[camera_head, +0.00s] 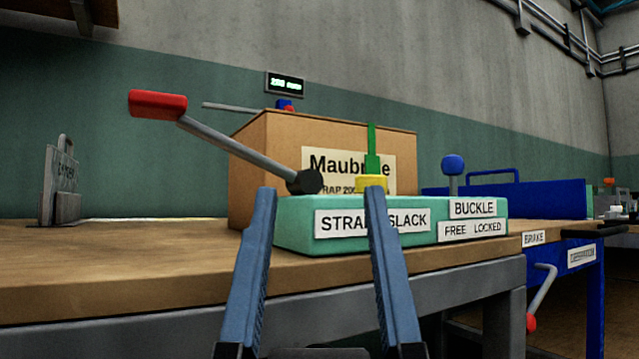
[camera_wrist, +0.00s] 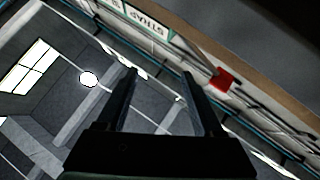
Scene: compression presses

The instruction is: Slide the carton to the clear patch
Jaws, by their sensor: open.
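A brown carton (camera_head: 262,170) with a label starting "Maubr" stands on the wooden bench (camera_head: 110,265), behind a teal control block (camera_head: 295,240). A green upright strip stands in front of its face. My gripper (camera_head: 320,190) is open and empty; its two blue fingers point up in front of the block, one overlapping its "STRAP SLACK" label. In the wrist view my gripper (camera_wrist: 159,73) also shows open with nothing between the fingers. The clear patch cannot be made out for certain; bare bench lies left of the carton.
A grey lever with a red grip (camera_head: 157,104) reaches up left from the block; the grip also shows in the wrist view (camera_wrist: 222,80). A blue-knobbed lever (camera_head: 453,165) stands at the "BUCKLE" label. A grey metal piece (camera_head: 62,185) stands left; blue panels (camera_head: 540,199) stand right.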

